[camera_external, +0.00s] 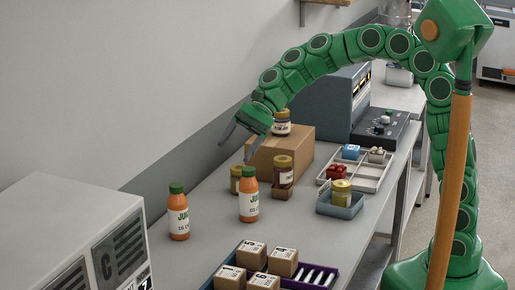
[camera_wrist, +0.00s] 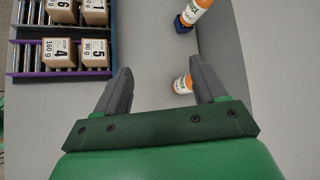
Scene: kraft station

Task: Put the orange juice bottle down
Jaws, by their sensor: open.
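Two orange juice bottles with green caps and white JUICE labels stand upright on the grey table in the external view, one at the left (camera_external: 179,213) and one further right (camera_external: 249,197). My gripper (camera_external: 238,146) is open and empty, above and behind the right bottle, apart from both. In the wrist view my gripper (camera_wrist: 163,82) has its two grey fingers spread. One juice bottle (camera_wrist: 182,85) shows just beside the right finger, partly hidden by it. Another bottle (camera_wrist: 200,8) is cut by the top edge, with a small blue part (camera_wrist: 182,24) beside it that I cannot identify.
A rack (camera_external: 326,284) with several numbered cartons (camera_external: 283,262) is at the front. Brown-lidded jars (camera_external: 283,172), a cardboard box (camera_external: 262,152), a blue tray (camera_external: 340,208) and a white divided tray (camera_external: 372,176) stand behind. A grey machine (camera_external: 95,245) is at the front left.

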